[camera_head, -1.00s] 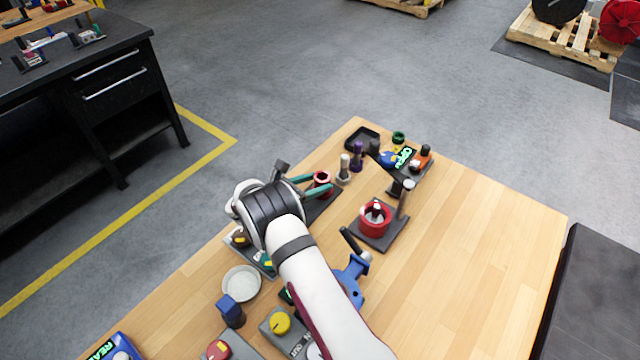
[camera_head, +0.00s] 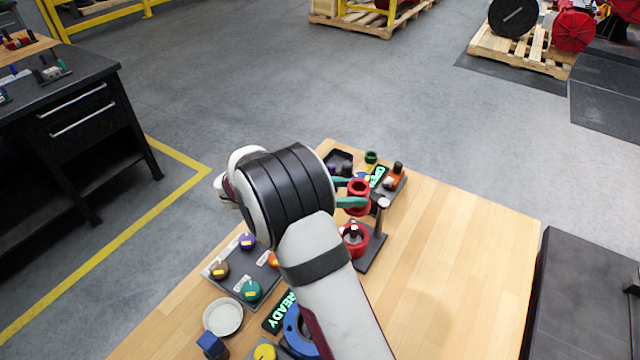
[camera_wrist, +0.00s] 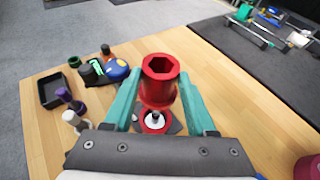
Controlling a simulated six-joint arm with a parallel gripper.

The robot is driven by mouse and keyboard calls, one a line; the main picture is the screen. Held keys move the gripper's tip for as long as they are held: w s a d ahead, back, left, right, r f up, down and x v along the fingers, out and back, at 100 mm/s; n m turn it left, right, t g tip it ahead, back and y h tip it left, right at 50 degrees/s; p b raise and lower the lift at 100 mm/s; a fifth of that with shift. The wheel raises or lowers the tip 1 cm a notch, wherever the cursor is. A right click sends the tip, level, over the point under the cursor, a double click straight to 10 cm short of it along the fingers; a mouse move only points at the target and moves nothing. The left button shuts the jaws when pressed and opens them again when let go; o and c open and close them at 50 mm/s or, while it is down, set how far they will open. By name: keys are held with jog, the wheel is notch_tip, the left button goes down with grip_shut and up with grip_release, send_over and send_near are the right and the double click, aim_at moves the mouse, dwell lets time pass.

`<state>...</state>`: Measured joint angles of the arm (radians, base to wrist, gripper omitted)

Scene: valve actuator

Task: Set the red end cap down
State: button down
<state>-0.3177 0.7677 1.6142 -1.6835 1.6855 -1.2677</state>
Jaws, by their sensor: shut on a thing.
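My gripper (camera_head: 352,193) has teal fingers and is shut on the red end cap (camera_head: 358,188), a flanged spool shape with a hex hole in its top. The cap also shows upright between the fingers in the wrist view (camera_wrist: 160,72). It is held above the red round body (camera_head: 354,243), which sits on a dark plate (camera_head: 374,254) with an upright post beside it. In the wrist view the red body, with a pale and dark centre (camera_wrist: 154,119), shows partly behind the cap. The height of the gap between them is hard to judge.
A black tray (camera_wrist: 53,92), a purple peg (camera_wrist: 66,99) and a white peg (camera_wrist: 73,121) stand to the left in the wrist view. A blue and black part (camera_wrist: 117,70) is beyond. The wooden table's right side (camera_head: 460,260) is clear.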

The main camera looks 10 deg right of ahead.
jog(key=shift+s+d+r, duration=0.1)
jog(key=shift+s, duration=0.05)
jog(key=shift+f, duration=2.95)
jog(key=shift+f, duration=2.05)
jog(key=shift+c, duration=0.6)
grip_release()
send_near(347, 210)
jog(key=a+f, duration=0.3)
jog(key=a, duration=0.2)
jog(key=shift+f, duration=0.2)
